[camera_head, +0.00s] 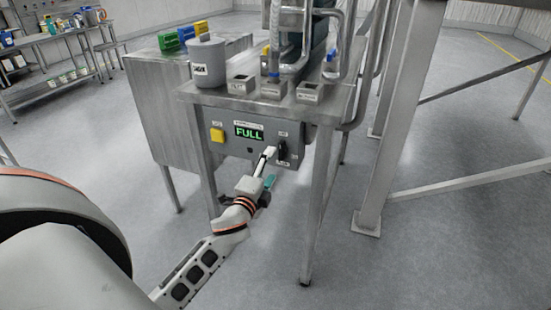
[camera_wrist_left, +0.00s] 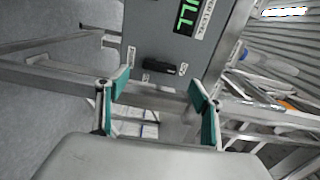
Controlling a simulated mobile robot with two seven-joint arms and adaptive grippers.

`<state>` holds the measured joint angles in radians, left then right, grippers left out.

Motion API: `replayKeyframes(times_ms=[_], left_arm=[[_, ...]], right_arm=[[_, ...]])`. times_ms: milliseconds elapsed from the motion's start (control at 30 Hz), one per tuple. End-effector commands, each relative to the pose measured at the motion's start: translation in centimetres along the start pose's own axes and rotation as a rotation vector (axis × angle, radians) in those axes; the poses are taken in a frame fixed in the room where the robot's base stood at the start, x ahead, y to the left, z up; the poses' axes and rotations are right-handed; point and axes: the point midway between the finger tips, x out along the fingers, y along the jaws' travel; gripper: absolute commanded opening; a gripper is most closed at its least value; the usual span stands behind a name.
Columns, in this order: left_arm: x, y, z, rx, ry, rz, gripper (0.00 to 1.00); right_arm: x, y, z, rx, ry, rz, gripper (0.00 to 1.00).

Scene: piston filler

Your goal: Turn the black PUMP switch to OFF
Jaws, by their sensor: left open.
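The black PUMP switch (camera_head: 281,150) is on the right part of the grey control panel's front, with small labels above and below it that I cannot read. It also shows in the left wrist view (camera_wrist_left: 158,66) as a dark bar. My left gripper (camera_head: 268,167) is in front of the panel, just left of and below the switch, and partly overlaps it. In the left wrist view my left gripper (camera_wrist_left: 159,93) is open and empty, its teal-padded fingers spread apart, with the switch beyond the gap. I cannot tell contact. My right gripper is not in view.
The panel also carries a green FULL display (camera_head: 249,132) and a yellow button (camera_head: 217,135). A grey pot (camera_head: 208,62) and metal pipes stand on the steel table (camera_head: 232,103) above. Table legs flank the arm; a steel frame (camera_head: 400,110) rises at right.

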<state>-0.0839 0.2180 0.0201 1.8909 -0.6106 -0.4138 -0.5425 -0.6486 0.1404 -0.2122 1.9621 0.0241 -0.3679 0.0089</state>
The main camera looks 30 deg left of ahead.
Motion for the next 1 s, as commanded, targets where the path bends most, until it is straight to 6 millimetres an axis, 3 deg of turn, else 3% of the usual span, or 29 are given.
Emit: replayKeyframes(times_ms=[100,300,1000], left_arm=[[-2.2,0.1,0.0,-0.001,-0.001,0.002,0.67],[-4.1,0.0,0.1,-0.001,-0.001,0.001,0.67],[-4.7,0.6,-0.2,-0.019,0.005,0.013,0.67]], right_arm=[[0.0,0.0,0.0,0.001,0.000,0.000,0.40],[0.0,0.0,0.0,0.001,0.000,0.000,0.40],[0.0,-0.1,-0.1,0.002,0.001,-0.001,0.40]])
